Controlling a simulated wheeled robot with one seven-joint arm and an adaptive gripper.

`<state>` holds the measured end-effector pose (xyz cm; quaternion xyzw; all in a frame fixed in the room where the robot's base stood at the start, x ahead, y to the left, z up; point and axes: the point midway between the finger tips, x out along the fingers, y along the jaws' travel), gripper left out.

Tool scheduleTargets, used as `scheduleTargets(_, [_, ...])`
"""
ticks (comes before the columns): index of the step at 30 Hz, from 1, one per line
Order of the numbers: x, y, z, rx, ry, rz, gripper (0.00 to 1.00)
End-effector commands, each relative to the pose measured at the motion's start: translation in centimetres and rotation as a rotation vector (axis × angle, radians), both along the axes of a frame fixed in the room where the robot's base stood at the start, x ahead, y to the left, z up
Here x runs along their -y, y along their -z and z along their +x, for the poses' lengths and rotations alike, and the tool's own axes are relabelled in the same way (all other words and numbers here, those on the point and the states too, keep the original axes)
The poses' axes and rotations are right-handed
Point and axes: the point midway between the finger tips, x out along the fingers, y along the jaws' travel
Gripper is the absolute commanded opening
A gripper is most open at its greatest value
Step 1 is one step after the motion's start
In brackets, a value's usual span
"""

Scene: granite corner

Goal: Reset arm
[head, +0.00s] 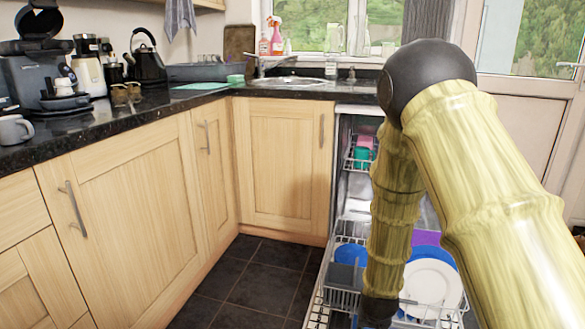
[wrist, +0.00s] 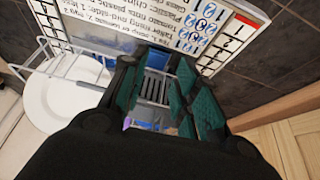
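My arm reaches down into the open dishwasher in the head view. My gripper (head: 377,312) is a dark shape low in that view, partly cut off, by the lower rack (head: 343,300). In the wrist view my gripper (wrist: 162,82) has its teal-padded fingers apart, with rack wires and a bit of blue visible between them. I see nothing held. A white plate (head: 432,287) stands in the rack to the right of the gripper; it also shows in the wrist view (wrist: 58,105).
The dishwasher's upper rack (head: 357,153) holds pink and teal cups. A blue dish (head: 351,254) is in the lower rack. Wooden cabinets (head: 281,165) and a dark counter (head: 130,122) stand to the left. Dark floor tiles (head: 262,287) are clear. A printed panel (wrist: 120,30) lies beyond the fingers.

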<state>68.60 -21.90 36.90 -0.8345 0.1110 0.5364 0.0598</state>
Motion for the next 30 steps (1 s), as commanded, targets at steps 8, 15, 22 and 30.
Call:
scheduleTargets(8, [0.7,5.6,-6.2,-0.084,-0.037,-0.006,0.30])
scheduleTargets(15, [1.4,12.1,-16.4,-0.203,-0.097,0.001,0.30])
scheduleTargets(22, [1.4,16.2,-26.7,-0.313,-0.153,0.032,0.30])
scheduleTargets(30, [1.0,17.9,-34.6,-0.391,-0.191,0.069,0.30])
